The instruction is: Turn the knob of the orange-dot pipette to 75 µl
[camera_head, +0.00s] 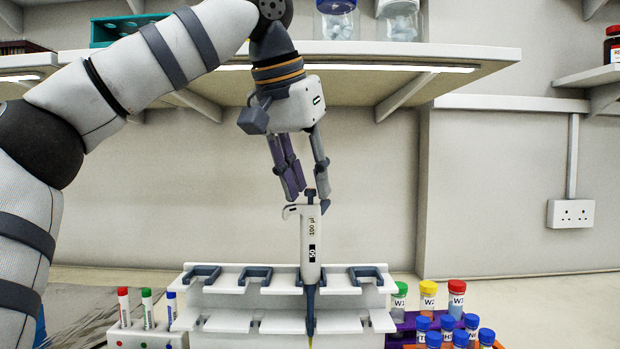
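A white pipette (311,243) with a dark blue knob (310,194) stands upright in a slot of the white rack (232,298). Its label reads 100 µl, with a small dark marking below that I cannot read clearly. I see no clear orange dot on it. My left gripper (309,196) points down from above at the top of the pipette. Its fingers are apart, one on each side of the knob; I cannot tell whether they touch it. My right gripper is not in view.
Several empty hooks line the rack. Red, green and blue markers (147,309) stand in a holder at left. Several capped tubes (427,297) stand at right. A shelf (420,53) with jars hangs above, close to my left arm.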

